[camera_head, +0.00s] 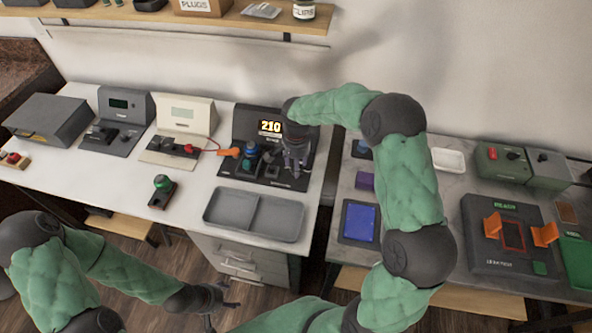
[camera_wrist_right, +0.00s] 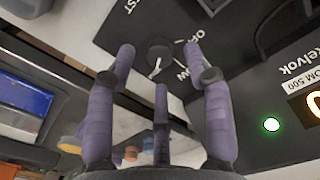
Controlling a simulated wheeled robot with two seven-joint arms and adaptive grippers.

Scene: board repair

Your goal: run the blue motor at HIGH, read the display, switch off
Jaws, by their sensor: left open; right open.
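The test station (camera_head: 228,168) is a dark unit at the back of the white bench. Its display (camera_head: 270,127) is lit and reads 210. A blue motor (camera_head: 250,151) sits at its left part. My right gripper (camera_head: 296,160) is over the station's right part, open. In the right wrist view a dark rotary knob (camera_wrist_right: 160,52) lies between its open fingers (camera_wrist_right: 160,62). OFF and LOW are printed beside the knob; its white mark points toward the picture's bottom, away from OFF. My left gripper (camera_head: 218,303) is low in front of the bench, open and empty.
A grey two-part tray (camera_head: 254,214) lies in front of the station. A green-topped part (camera_head: 162,186) stands left of it. A cream meter (camera_head: 185,113) with a red lead is farther left. In the right wrist view a green lamp (camera_wrist_right: 271,124) is lit.

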